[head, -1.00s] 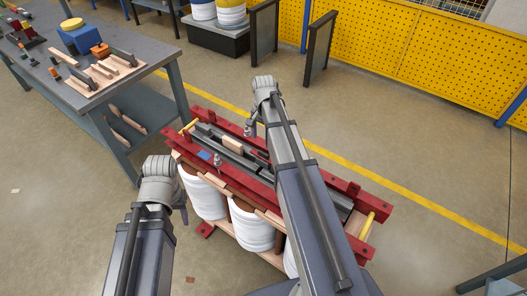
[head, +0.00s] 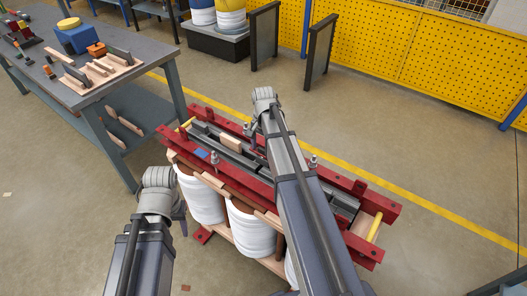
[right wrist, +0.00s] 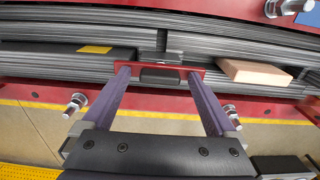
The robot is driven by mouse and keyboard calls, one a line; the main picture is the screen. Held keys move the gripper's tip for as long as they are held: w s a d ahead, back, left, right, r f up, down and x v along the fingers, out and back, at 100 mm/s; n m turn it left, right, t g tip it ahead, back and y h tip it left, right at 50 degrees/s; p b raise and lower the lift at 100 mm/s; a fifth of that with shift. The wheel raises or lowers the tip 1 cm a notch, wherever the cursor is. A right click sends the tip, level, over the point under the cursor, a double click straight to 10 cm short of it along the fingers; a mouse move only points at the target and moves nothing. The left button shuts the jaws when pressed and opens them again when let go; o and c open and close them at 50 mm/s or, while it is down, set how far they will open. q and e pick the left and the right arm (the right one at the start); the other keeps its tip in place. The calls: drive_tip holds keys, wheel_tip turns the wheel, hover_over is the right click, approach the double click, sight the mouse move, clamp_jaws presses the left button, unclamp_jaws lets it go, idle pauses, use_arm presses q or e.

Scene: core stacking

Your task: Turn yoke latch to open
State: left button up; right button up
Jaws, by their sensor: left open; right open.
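The core frame with red beams (head: 240,175) stands in front of me, with dark stacked steel laminations between the beams. In the right wrist view, a small red bracket with a dark block (right wrist: 160,76), possibly the yoke latch, sits across the laminations. My right gripper (right wrist: 160,72) is open, its two purple-grey fingers at either end of this bracket; I cannot tell whether they touch it. In the head view my right arm hides that gripper. My left gripper (head: 181,212) is low beside the white coils (head: 203,197), mostly hidden behind its own wrist.
Bolts (right wrist: 76,103) stick up along the red beam. A pale wooden block (right wrist: 253,73) lies on the laminations beside the bracket. Yellow handles (head: 375,228) sit at the frame ends.

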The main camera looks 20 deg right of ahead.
drive_tip(key=c, duration=1.4)
